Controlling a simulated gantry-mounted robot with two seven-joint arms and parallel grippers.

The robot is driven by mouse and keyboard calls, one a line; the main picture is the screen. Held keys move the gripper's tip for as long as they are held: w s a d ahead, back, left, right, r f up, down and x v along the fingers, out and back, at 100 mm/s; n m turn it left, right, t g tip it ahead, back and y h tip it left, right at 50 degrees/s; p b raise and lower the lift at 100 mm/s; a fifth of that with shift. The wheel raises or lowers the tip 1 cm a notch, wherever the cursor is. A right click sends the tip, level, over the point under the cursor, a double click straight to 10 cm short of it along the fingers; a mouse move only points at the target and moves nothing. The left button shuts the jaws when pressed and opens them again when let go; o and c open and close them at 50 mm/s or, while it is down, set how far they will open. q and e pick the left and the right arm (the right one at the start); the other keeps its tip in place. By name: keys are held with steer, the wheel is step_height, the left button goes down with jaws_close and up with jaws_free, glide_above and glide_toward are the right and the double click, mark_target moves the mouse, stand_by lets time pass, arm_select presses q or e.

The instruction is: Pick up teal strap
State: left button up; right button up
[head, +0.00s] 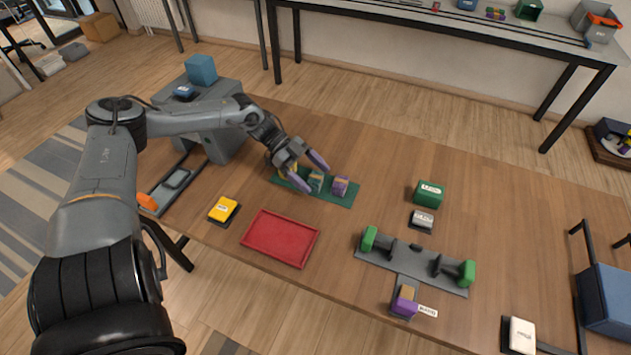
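A small bundle with teal and tan on it (316,180), which looks like the teal strap, stands on a dark green mat (335,199) on the table. It is between a yellowish bundle, partly hidden behind my gripper, and a purple and tan bundle (340,186). My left gripper (308,171) is open, its two purple-grey fingers apart and pointing toward the teal and tan bundle. I cannot tell whether the fingers touch it. My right gripper is not in view.
A red tray (281,239) and a yellow block (223,209) lie in front of the mat. A grey fixture with green ends (412,262) is to the right. A green box (429,194) stands behind it. A grey machine (225,122) stands at the left. The table's back middle is clear.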

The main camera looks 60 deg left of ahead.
arm_select(q)
steer(key=c, duration=1)
steer(key=shift+r, duration=0.1)
